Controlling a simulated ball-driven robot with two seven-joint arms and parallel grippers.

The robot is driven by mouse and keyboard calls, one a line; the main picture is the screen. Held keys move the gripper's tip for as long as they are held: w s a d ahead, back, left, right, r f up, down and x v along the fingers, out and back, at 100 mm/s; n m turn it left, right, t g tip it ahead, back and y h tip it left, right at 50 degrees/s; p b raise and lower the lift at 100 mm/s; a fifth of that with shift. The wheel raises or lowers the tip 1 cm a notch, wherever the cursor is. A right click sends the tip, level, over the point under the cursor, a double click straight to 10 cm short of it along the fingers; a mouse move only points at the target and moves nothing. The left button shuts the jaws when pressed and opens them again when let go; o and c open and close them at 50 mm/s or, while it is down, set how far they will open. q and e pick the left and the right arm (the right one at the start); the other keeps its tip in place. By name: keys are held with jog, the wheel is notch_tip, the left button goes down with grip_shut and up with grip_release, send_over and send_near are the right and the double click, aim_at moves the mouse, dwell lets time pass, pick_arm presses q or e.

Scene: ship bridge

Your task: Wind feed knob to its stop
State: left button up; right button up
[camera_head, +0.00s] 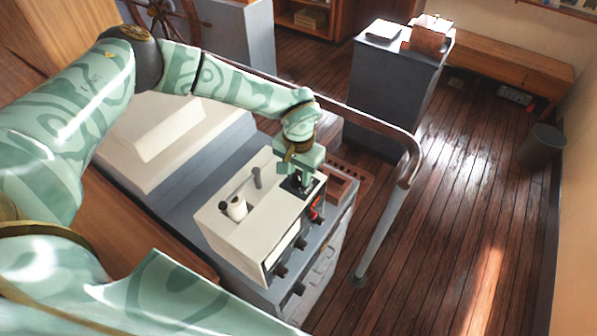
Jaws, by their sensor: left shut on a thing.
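My left gripper (301,186) points down at the dark panel (313,190) on the right end of the recorder's top. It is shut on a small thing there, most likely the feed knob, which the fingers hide. A red part (315,211) shows just below the gripper. My right gripper is not in view.
A brown slotted tray (346,184) lies behind the gripper on the console. A curved wood-topped handrail (385,128) runs close behind it and down at the right. A grey pedestal (393,92) stands farther back.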

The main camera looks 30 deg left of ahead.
aim_at(299, 175)
pick_arm(q)
jog(key=o, duration=1)
notch_tip(299, 175, up, 16)
jog(key=b, duration=0.2)
jog(key=shift+r+b, duration=0.2)
jog(key=shift+b, duration=0.2)
jog(key=shift+f, duration=0.1)
